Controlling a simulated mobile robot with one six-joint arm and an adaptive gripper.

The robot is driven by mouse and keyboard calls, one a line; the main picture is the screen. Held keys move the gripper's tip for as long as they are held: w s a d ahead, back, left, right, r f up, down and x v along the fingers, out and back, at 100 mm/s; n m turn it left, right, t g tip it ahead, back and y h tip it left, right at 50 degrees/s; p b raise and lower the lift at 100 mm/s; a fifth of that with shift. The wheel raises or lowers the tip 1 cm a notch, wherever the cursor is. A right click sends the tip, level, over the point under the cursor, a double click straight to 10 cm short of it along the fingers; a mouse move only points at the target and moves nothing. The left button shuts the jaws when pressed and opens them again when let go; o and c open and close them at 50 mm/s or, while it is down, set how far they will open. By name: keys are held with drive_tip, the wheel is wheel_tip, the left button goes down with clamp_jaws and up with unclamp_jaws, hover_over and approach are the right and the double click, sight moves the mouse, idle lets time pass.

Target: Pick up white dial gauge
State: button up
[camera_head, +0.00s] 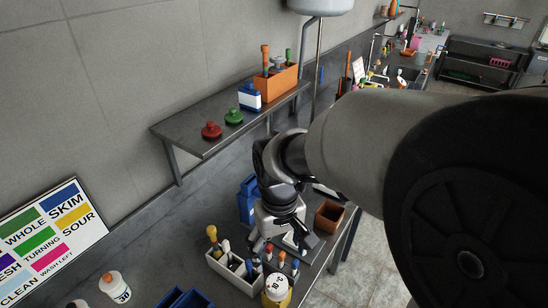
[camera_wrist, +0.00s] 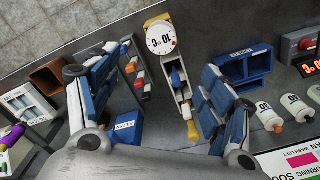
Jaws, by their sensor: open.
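The white dial gauge (camera_wrist: 160,38) shows in the wrist view as a round white face marked 10 °C on a yellow body. In the head view the gauge (camera_head: 277,287) is at the bottom, on the bench. It stands at the end of a light grey caddy (camera_wrist: 183,104) holding tools. My gripper (camera_wrist: 162,75) is open, with its blue-padded fingers spread wide left and right. The gauge lies toward the top of the wrist view, between the finger directions and apart from both fingers. In the head view my gripper (camera_head: 303,235) is above the bench, behind the gauge.
Orange- and blue-topped tools (camera_wrist: 134,70) stand beside the caddy. A brown box (camera_head: 329,216) is near the bench's right edge. A blue tray (camera_wrist: 240,65) and white bottles (camera_wrist: 268,115) lie to the right in the wrist view. A wall shelf (camera_head: 190,128) holds knobs and an orange bin.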

sight(277, 283)
wheel_tip(277, 283, down, 12)
drive_tip(key=b, duration=0.3)
drive_tip(key=shift+r, duration=0.2)
wheel_tip(277, 283, down, 5)
drive_tip(key=b, duration=0.2)
drive_tip(key=shift+s+a+f+b, duration=0.1)
drive_tip(key=shift+b, duration=0.25)
drive_tip(key=shift+c, duration=0.5)
drive_tip(key=c, duration=1.1)
